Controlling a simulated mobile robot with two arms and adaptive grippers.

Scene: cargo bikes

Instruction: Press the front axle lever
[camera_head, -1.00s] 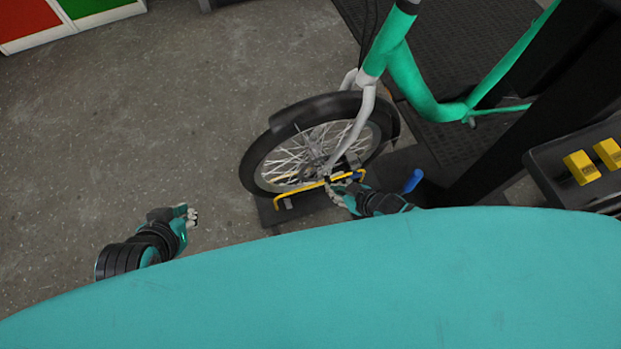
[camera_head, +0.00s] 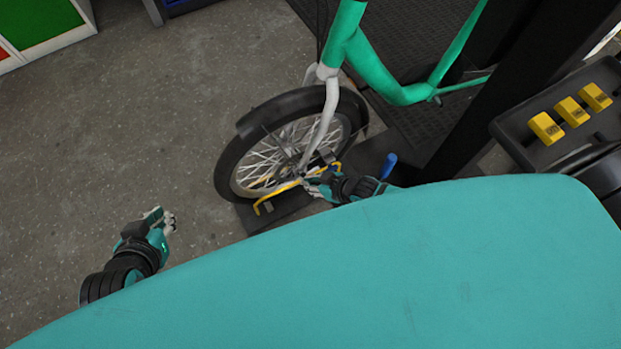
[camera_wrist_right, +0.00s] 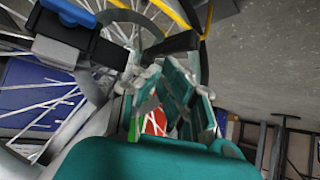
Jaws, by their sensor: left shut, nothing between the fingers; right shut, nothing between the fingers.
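The bike's front wheel (camera_head: 228,168) stands upright on a dark base plate, under a black fender and a white fork (camera_head: 325,122). My right gripper (camera_head: 312,187) is shut and empty beside the hub, just by a yellow bar (camera_head: 262,204). In the right wrist view, my shut fingers (camera_wrist_right: 172,95) are close to the spokes, and a black lever-like part (camera_wrist_right: 175,43) is just above them. I cannot tell whether they touch it or whether it is the axle lever. My left gripper (camera_head: 165,222) is shut and empty over bare floor.
A blue handle (camera_head: 388,166) stands right of my right gripper. The green bike frame (camera_head: 375,75) rises above a black ribbed mat. A black panel with three yellow blocks (camera_head: 572,111) is at the right. Green and red bins are at the top left. The floor at left is clear.

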